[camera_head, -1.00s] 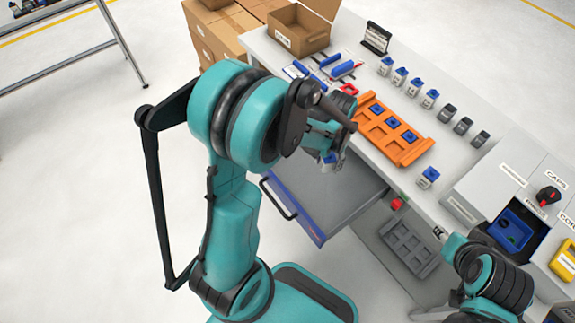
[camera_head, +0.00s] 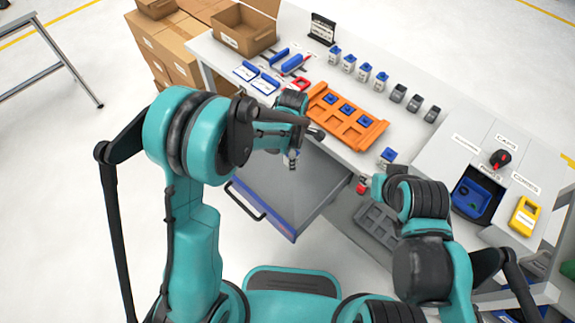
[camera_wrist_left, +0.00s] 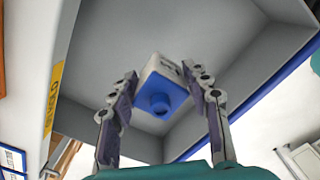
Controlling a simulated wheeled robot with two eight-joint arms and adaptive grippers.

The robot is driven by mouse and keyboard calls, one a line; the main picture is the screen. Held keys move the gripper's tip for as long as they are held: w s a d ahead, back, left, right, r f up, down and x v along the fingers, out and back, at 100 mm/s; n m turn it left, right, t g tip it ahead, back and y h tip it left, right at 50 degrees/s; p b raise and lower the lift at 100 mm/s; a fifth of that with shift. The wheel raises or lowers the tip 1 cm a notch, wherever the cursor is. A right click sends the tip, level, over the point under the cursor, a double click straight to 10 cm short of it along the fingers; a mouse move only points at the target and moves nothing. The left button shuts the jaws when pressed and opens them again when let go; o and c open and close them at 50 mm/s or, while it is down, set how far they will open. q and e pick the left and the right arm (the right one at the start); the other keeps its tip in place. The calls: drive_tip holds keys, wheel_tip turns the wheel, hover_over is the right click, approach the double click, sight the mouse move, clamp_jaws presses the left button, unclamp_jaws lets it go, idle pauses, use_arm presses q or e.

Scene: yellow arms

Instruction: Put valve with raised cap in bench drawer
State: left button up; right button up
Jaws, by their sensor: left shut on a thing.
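A white valve with a raised blue cap (camera_wrist_left: 160,88) is between the fingers of my left gripper (camera_wrist_left: 166,92), which is shut on it. In the left wrist view they are over the grey interior of the open bench drawer (camera_wrist_left: 110,40). In the head view the left gripper (camera_head: 293,160) is above the drawer (camera_head: 310,196), and I cannot make out the valve there. My right gripper (camera_head: 372,184) is near the bench's front edge, mostly hidden by its arm; its fingers are not clear.
An orange tray (camera_head: 373,138) with several blue-topped parts lies on the bench. A blue-and-white valve (camera_head: 387,156) stands beside it. Several white and grey valves stand in a row behind. A blue bin (camera_head: 478,197) and a yellow part (camera_head: 524,215) are at right. A cardboard box (camera_head: 245,30) is at the back.

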use_arm(q)
drive_tip(key=a+f+b, duration=0.1)
drive_tip(key=a+f, duration=0.1)
drive_tip(key=a, duration=0.1)
drive_tip(key=w+a+f+b, duration=0.1)
drive_tip(key=a+f, duration=0.1)
drive_tip(key=a, duration=0.2)
drive_tip(key=a+f+b, duration=0.1)
drive_tip(key=a+f, duration=0.2)
drive_tip(key=a, duration=0.1)
drive_tip(key=shift+w+a, duration=0.1)
drive_tip(key=shift+w, duration=0.15)
drive_tip(key=shift+f+b, duration=1.1)
drive_tip(key=shift+f, duration=0.9)
drive_tip(key=o, duration=1.2)
drive_tip(key=shift+f, duration=0.1)
